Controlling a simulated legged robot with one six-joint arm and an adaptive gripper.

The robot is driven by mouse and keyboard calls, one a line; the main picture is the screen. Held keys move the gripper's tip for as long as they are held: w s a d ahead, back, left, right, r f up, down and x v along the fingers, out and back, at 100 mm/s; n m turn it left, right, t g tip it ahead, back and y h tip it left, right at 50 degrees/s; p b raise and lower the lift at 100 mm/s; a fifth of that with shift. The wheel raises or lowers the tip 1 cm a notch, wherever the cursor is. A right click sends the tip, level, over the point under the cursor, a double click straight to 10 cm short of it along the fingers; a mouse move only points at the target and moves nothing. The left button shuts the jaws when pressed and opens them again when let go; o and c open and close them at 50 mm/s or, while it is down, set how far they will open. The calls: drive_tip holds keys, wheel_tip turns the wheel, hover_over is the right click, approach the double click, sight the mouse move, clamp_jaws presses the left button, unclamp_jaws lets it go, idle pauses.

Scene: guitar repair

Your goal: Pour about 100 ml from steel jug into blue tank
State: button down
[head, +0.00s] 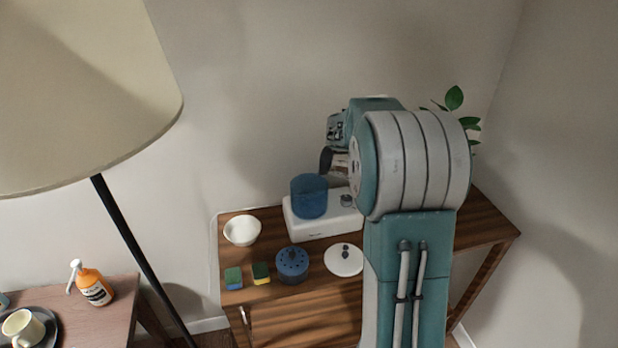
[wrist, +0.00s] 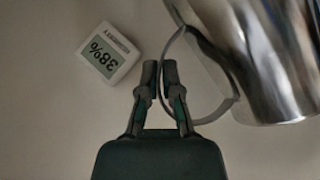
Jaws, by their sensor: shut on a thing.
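The steel jug (wrist: 270,60) fills the upper right of the wrist view, shiny and cut off by the frame edge. My gripper (wrist: 160,75) is shut on the jug's thin curved handle. In the head view my arm hides most of the gripper, and only a bit of the jug (head: 341,164) shows beside it. The blue tank (head: 309,197) stands on a white base (head: 318,226) on the wooden table. The jug is up and to the right of the tank, apart from it. I cannot tell the liquid level in either.
On the wooden table (head: 335,282) are a white bowl (head: 242,230), two sponges (head: 247,275), a dark blue round holed thing (head: 292,263) and a white lid (head: 343,259). A plant (head: 456,98) stands behind my arm. A humidity display (wrist: 108,52) shows 38%.

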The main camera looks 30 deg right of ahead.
drive_tip(key=shift+s+d+f+m+y, duration=0.3)
drive_tip(key=shift+d+f+y, duration=0.25)
drive_tip(key=shift+f, duration=0.2)
drive_tip(key=shift+d+f+y, duration=0.15)
drive_tip(key=shift+f+y, duration=0.1)
drive_tip(key=shift+f, duration=0.1)
drive_tip(key=shift+d+f+m+y, duration=0.2)
drive_tip(key=shift+f+m+y, duration=0.1)
drive_tip(key=shift+f, duration=0.05)
drive_tip(key=shift+d+f+p, duration=0.2)
drive_tip(key=shift+f+p, duration=0.15)
drive_tip(key=shift+s+d+f+m+y+p, duration=0.15)
drive_tip(key=shift+d+m+y+p, duration=0.1)
drive_tip(key=shift+y, duration=0.25)
drive_tip(key=shift+w+d+f+m+y+p, duration=0.15)
drive_tip(key=shift+m+y+p, duration=0.1)
drive_tip(key=shift+y, duration=0.25)
drive_tip(key=shift+s+d+f+y, duration=0.15)
drive_tip(key=shift+d+y, duration=0.15)
